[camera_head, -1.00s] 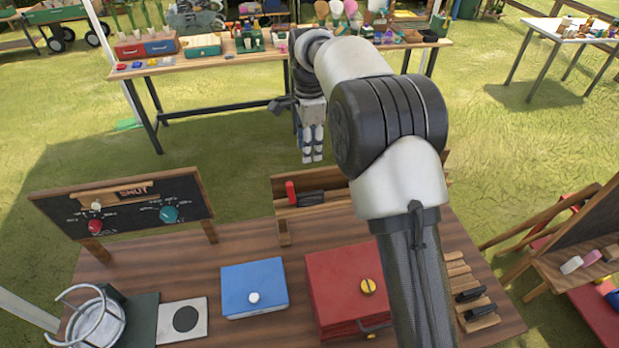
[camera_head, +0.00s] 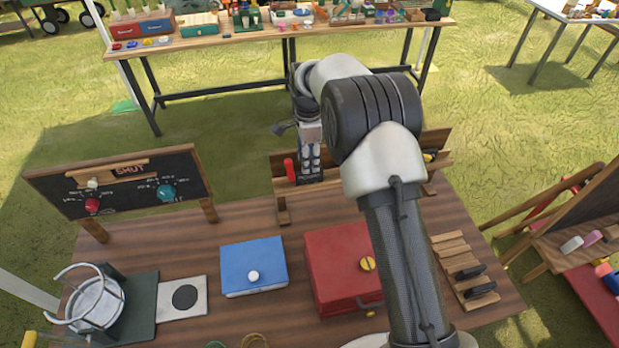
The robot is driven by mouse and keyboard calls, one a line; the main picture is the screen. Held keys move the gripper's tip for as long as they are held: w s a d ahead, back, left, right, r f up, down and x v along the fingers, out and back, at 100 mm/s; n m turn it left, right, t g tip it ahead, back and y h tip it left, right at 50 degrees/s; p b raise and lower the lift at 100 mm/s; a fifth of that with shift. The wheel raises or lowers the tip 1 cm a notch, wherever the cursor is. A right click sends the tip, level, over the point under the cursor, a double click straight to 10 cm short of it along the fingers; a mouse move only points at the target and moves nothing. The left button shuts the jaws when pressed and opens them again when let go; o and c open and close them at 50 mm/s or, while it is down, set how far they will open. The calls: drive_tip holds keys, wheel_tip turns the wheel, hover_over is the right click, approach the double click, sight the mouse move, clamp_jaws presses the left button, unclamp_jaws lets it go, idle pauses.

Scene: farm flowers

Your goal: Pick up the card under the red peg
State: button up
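A red peg (camera_head: 290,169) stands upright at the left end of a wooden rack (camera_head: 283,203) at the back of the near table. A dark card with pale lettering (camera_head: 310,179) shows just right of the peg, at the rack. The lettering is too small to read. My gripper (camera_head: 310,168) points down right over this card, its fingertips at or very near the card's upper edge. I cannot tell whether the fingers touch it or close on it. My arm hides the middle of the rack.
A chalkboard (camera_head: 120,188) with a "SHUT" sign, a red knob and a teal knob stands at left. A blue box (camera_head: 254,266), a red box (camera_head: 342,266) and a pot (camera_head: 97,302) stand in front. Wooden strips (camera_head: 458,265) lie at right.

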sight(310, 177)
wheel_tip(310, 177, down, 4)
drive_tip(key=shift+w+d+f, duration=0.1)
drive_tip(key=shift+d+f, duration=0.05)
drive_tip(key=shift+f, duration=0.05)
drive_tip(key=shift+r, duration=0.1)
clamp_jaws()
idle(0.3)
